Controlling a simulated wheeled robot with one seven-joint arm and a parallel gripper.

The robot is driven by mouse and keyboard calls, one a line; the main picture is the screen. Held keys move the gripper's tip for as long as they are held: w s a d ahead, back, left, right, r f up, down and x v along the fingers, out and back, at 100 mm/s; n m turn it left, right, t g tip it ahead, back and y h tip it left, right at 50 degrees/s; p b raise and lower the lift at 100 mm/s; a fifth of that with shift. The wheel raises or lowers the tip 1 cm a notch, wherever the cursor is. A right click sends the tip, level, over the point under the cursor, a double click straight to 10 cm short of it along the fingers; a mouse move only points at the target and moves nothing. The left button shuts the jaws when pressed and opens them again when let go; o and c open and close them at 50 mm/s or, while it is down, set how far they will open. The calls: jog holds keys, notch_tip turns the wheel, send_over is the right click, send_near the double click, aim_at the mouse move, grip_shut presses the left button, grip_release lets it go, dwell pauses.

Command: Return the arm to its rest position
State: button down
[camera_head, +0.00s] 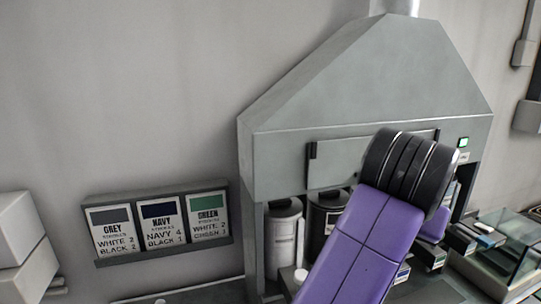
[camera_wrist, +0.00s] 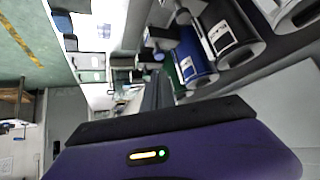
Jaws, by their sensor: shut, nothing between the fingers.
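My purple arm shows in the head view, rising from the bottom to a black ringed joint in front of the grey hood. My gripper (camera_wrist: 160,76) shows in the wrist view as dark fingers beyond the purple housing with a small lit indicator. The fingers are shut and hold nothing. In the head view my gripper cannot be made out.
A grey hood (camera_head: 365,85) stands behind my arm, with a white canister (camera_head: 284,240) and a dark canister (camera_head: 322,215) under it. A rack (camera_head: 160,193) holds grey, navy and green label cards. White boxes (camera_head: 18,235) are at left; a glass case (camera_head: 505,255) is at right.

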jog(key=w+d+r+n+t+h, duration=0.2)
jog(key=w+r+t+h, duration=0.15)
jog(key=r+t, duration=0.25)
jog(key=s+a+f+n+t+y+b, duration=0.2)
jog(key=s+a+f+n+t+y, duration=0.2)
jog(key=s+f+n+y, duration=0.25)
jog(key=s+a+f+n+t+y+b, duration=0.25)
jog(key=s+f+n+t+y, duration=0.2)
jog(key=s+f, duration=0.45)
jog(key=s+f+m+g+h+b, duration=0.1)
jog(key=s+f+m+g, duration=0.1)
jog(key=s+f, duration=0.8)
jog(key=s+d+f+m+g+h+b, duration=0.1)
jog(key=s+f+g, duration=0.4)
jog(key=s+f, duration=0.6)
jog(key=s+m+b, duration=0.1)
jog(key=s, duration=0.6)
jog(key=shift+d+m, duration=0.3)
jog(key=shift+m, duration=0.1)
